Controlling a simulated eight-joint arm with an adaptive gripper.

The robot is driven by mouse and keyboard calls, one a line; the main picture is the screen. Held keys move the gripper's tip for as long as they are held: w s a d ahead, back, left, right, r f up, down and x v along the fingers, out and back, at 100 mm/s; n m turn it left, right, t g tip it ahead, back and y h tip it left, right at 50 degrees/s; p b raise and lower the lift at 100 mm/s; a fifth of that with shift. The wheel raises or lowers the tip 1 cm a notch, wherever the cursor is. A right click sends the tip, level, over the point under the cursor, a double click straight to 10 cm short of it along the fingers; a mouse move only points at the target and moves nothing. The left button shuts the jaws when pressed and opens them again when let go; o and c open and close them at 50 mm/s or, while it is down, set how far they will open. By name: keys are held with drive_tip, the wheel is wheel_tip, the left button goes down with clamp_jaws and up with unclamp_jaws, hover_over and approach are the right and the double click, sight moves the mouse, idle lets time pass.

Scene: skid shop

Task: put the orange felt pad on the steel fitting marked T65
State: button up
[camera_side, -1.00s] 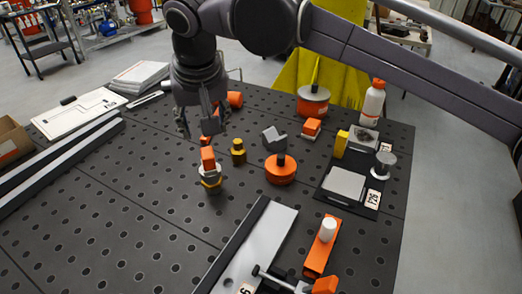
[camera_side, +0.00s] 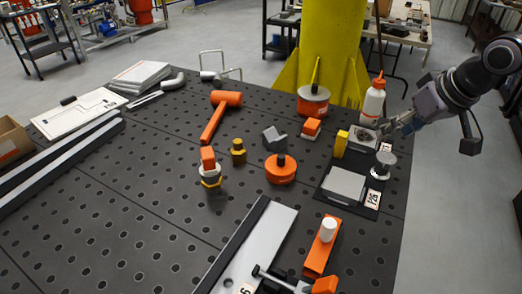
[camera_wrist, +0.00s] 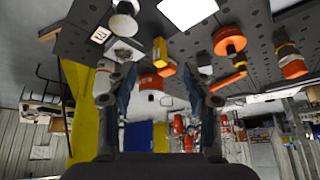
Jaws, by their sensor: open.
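Two small orange blocks on pale bases show in the side view: one (camera_side: 208,157) stands on a white and yellow stack left of centre, the other (camera_side: 312,126) lies right of centre. I cannot tell which is the felt pad. A grey square fitting with a dark round top (camera_side: 364,139) is at the right table edge, beside a label (camera_side: 386,147); a flat square steel plate (camera_side: 345,183) lies below it by another label (camera_side: 374,199). I cannot read T65 on either. My gripper (camera_side: 390,128) is open and empty beside the upper fitting; its spread fingers (camera_wrist: 160,82) show in the wrist view.
A white bottle (camera_side: 373,103), yellow block (camera_side: 341,145) and round steel piece (camera_side: 383,161) stand close to the fittings. An orange disc (camera_side: 281,170), brass piece (camera_side: 238,151) and orange hammer (camera_side: 222,112) lie centrally. A yellow column (camera_side: 334,45) rises behind.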

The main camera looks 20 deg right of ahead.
drive_tip(key=s+d+f+t, duration=0.1)
drive_tip(key=s+d+f, duration=0.6)
drive_tip(key=s+f, duration=0.2)
drive_tip(key=shift+s+d+h, duration=0.2)
drive_tip(key=shift+h, duration=0.1)
